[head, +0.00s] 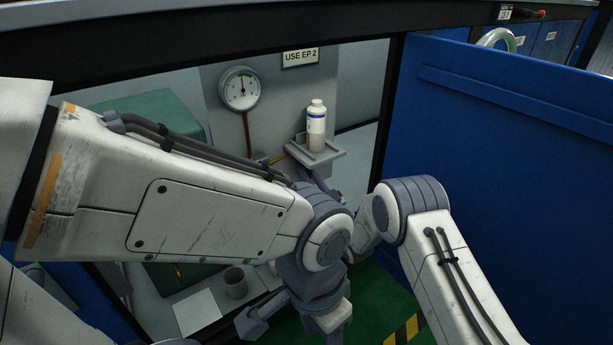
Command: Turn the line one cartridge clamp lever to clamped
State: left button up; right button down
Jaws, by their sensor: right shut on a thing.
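My right arm comes in from the lower right and passes behind my left arm. The end of my right gripper (313,180) shows only in part, just above my left forearm and below the small wall shelf. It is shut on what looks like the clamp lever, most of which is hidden. The lever's position cannot be read. My left arm crosses the middle; its gripper (252,323) points down near the lower edge, and its jaws are not clear.
A white bottle (316,128) stands on the grey shelf (328,154). A round gauge (240,88) is on the panel beside a sign (300,57). A grey cup (235,283) and a white sheet (196,311) lie below. A blue panel (500,150) closes off the right.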

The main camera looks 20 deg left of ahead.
jog(key=shift+w+d+f+n+g+y, duration=0.2)
jog(key=shift+n+g+y, duration=0.1)
jog(key=shift+n, duration=0.5)
jog(key=c, duration=1.1)
grip_release()
jog(key=shift+r, duration=0.1)
jog(key=p+v, duration=0.5)
jog(key=v, duration=0.5)
jog(key=shift+s+d, duration=0.15)
jog(key=shift+s, duration=0.05)
